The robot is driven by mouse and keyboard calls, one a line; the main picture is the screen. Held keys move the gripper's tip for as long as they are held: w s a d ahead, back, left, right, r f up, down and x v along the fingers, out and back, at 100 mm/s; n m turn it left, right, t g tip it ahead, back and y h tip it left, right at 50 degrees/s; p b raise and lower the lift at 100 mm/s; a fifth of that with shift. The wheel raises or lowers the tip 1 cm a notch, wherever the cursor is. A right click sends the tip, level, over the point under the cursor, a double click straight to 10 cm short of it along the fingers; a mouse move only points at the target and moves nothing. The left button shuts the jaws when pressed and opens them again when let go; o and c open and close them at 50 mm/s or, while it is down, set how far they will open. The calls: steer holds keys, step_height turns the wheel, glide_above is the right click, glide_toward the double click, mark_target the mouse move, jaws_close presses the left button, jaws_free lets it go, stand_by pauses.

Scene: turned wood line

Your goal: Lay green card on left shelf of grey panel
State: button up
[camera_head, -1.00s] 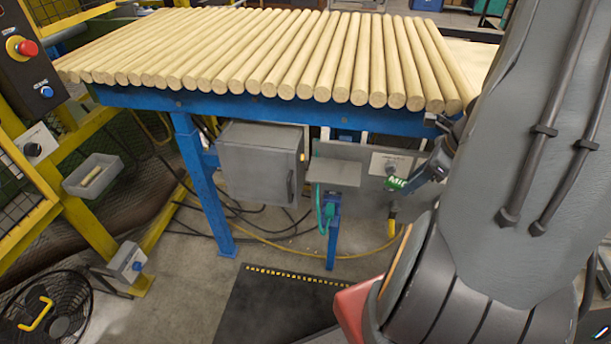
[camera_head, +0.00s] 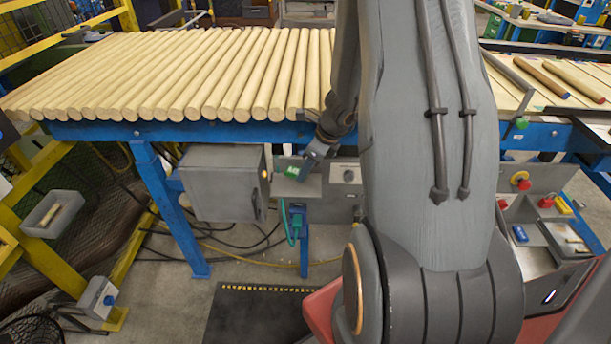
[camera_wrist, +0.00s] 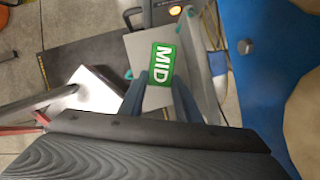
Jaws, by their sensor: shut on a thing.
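The green card (camera_head: 291,171), marked MID in the wrist view (camera_wrist: 162,65), is held out at the tip of my gripper (camera_head: 303,172). My gripper is shut on the card's near end; its two blue fingers (camera_wrist: 160,97) show in the wrist view. The grey panel (camera_head: 343,201) hangs under the blue-framed table, with a knob on a pale plate. Its left shelf (camera_head: 287,188) is a flat grey ledge. The card appears over this shelf in both views. I cannot tell whether card and shelf touch. My arm hides the panel's right part.
A grey cabinet (camera_head: 222,184) stands just left of the shelf. A green hooked handle (camera_head: 293,224) hangs below it. The blue table edge (camera_head: 200,132), with wooden rods (camera_head: 190,75) on top, lies above. A dark mat (camera_head: 258,315) and loose cables are on the floor.

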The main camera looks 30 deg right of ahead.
steer(key=shift+w+a+f, duration=0.1)
steer(key=shift+f, duration=1.7)
steer(key=shift+f, duration=0.15)
steer(key=o, duration=1)
